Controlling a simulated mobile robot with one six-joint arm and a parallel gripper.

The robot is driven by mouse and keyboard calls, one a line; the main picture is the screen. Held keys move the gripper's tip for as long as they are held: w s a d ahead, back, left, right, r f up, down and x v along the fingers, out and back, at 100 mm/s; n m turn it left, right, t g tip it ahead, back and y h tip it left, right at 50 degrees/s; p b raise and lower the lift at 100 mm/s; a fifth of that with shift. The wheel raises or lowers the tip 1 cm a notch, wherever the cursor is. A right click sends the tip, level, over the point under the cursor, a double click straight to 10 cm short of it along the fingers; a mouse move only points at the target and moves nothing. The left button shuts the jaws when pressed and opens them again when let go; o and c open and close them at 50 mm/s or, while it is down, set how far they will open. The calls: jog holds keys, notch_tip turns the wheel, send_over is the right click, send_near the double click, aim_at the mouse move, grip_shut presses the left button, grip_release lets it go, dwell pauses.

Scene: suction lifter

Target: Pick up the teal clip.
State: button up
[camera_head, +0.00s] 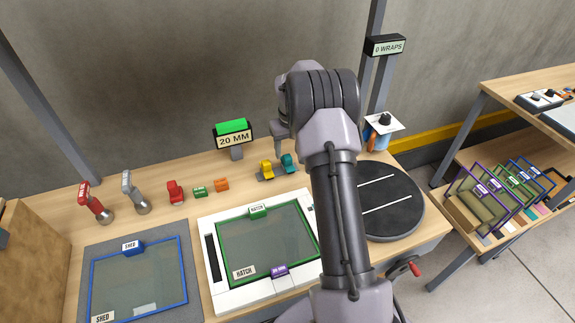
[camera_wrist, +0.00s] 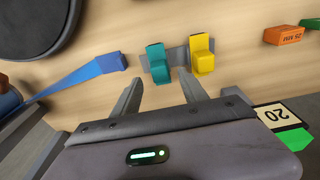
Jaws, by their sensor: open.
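The teal clip (camera_head: 288,163) stands on the wooden bench right beside a yellow clip (camera_head: 266,169). In the wrist view the teal clip (camera_wrist: 158,62) sits on a grey base with the yellow clip (camera_wrist: 202,54) close to its right. My gripper (camera_wrist: 160,88) is open, one finger to either side of the teal clip's line, with the fingertips just short of it. The right finger lies near the gap between the two clips. Nothing is between the fingers. In the head view my arm covers part of the bench, and the fingers are not clear there.
An orange block (camera_wrist: 284,35) and the 20 MM sign (camera_head: 235,138) stand nearby. A blue strap-like piece (camera_wrist: 85,75) lies left of the teal clip in the wrist view. A black round turntable (camera_head: 385,205) and a green frame (camera_head: 265,240) occupy the bench.

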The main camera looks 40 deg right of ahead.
aim_at(287, 157)
jog(key=f, duration=0.2)
jog(key=f+b, duration=0.1)
jog(key=f, duration=0.1)
jog(key=shift+w+d+f, duration=0.1)
jog(key=shift+w+f, duration=0.05)
jog(key=shift+w, duration=0.05)
jog(key=shift+c, duration=0.6)
grip_shut()
jog(key=shift+r, duration=0.2)
